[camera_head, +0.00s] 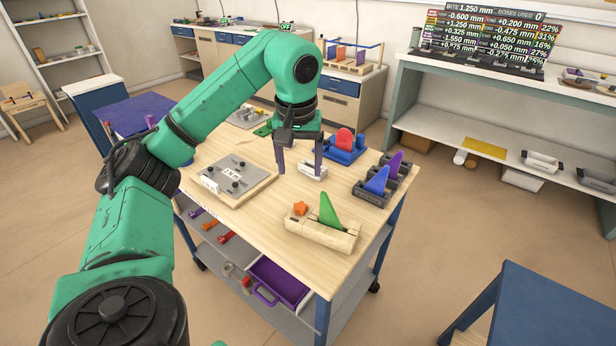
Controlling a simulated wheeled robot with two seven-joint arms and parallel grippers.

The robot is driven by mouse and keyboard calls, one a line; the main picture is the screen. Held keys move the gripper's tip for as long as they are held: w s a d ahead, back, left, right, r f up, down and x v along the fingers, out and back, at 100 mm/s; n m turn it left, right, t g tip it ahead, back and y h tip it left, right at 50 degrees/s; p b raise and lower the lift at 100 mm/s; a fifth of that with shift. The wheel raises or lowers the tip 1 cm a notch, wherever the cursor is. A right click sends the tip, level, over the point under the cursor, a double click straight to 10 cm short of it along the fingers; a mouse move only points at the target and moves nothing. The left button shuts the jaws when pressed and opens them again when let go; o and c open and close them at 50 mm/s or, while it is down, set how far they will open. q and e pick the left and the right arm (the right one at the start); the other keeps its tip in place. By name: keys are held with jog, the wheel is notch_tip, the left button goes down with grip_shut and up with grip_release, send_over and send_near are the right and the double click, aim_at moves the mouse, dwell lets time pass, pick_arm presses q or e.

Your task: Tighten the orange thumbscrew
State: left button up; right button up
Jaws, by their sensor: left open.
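The orange thumbscrew (300,208) sits at the left end of a pale wooden block fixture (322,234) near the table's right front edge. A green fin-shaped piece (328,211) stands upright in that fixture, just right of the thumbscrew. My left gripper (299,171) points down over the table, behind the thumbscrew in the picture and clearly apart from it. Its two dark fingers are spread. A small white block (313,170) shows by the right finger; I cannot tell whether they touch. My right gripper is out of view.
A grey plate with dark knobs (234,181) lies on the wooden table's left. Dark holders with blue (377,181) and purple pieces stand at its right edge. A blue holder with a red piece (344,140) stands behind. An open purple drawer (278,283) is below. A blue-topped table (555,305) stands front right.

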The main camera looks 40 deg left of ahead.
pick_arm(q)
notch_tip(320, 180, down, 5)
jog(key=b, duration=0.2)
send_over(300, 207)
jog(key=f, duration=0.4)
jog(key=shift+s+d, duration=0.2)
notch_tip(300, 207, down, 3)
jog(key=shift+w+a+r, duration=0.1)
jog(key=shift+r, duration=0.1)
jog(key=shift+f, duration=0.4)
jog(key=shift+w, duration=0.1)
grip_shut()
jog(key=shift+m+p, duration=0.45)
jog(key=shift+m, duration=0.35)
jog(key=m, duration=0.3)
jog(key=shift+a+m+h, duration=0.1)
jog(key=shift+m+h, duration=0.2)
jog(key=shift+h, duration=0.1)
jog(key=shift+c, duration=0.4)
grip_release()
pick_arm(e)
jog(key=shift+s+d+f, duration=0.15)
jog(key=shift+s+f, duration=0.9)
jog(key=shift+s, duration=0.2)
